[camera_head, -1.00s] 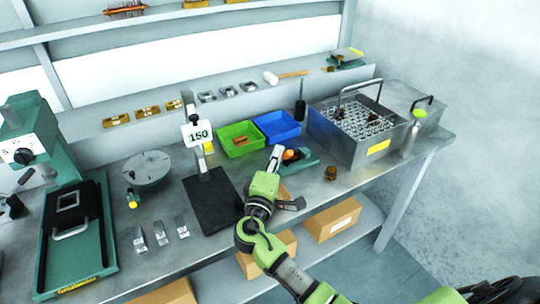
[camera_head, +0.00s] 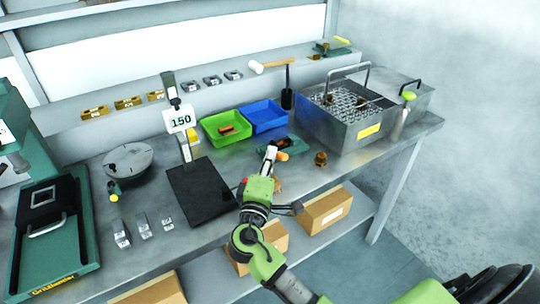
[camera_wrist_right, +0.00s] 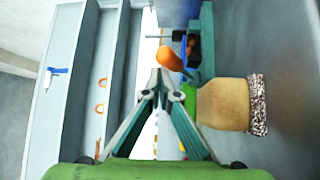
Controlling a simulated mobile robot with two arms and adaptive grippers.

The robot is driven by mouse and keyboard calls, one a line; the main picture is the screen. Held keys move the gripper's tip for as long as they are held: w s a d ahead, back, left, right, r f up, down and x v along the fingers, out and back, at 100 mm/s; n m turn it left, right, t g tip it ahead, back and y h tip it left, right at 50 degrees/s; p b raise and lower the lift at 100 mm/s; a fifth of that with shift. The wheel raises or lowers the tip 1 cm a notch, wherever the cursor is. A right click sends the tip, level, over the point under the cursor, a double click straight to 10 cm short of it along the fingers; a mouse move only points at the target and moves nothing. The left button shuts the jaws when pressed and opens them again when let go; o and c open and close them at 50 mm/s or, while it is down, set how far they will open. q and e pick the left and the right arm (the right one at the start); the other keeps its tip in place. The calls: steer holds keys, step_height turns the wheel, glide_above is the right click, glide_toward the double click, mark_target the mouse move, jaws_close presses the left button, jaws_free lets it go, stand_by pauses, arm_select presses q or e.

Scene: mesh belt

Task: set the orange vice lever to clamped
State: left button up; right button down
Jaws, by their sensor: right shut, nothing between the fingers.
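The orange vice lever (camera_head: 282,156) sticks out from the front of the small teal vice (camera_head: 293,147) on the bench. A dark reddish-brown piece shows at the vice's jaws. In the wrist view the rounded orange lever (camera_wrist_right: 172,60) lies just beyond my fingertips, beside the teal vice body (camera_wrist_right: 207,45). My right gripper (camera_head: 270,152) is at the lever's left side in the head view. It is shut and empty, its tips (camera_wrist_right: 160,74) together close to the lever. I cannot tell whether they touch. My left gripper is not in view.
A brush (camera_wrist_right: 225,105) lies close beside my right gripper. A brass part (camera_head: 321,158) stands right of the vice. Green (camera_head: 226,138) and blue (camera_head: 264,128) bins are behind it, with a metal basket tank (camera_head: 345,145) to the right. A black plate stand (camera_head: 200,192) is left.

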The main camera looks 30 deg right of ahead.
steer(key=shift+d+f, duration=0.1)
steer(key=shift+s, duration=0.15)
steer(key=v, duration=1.2)
stand_by(0.3)
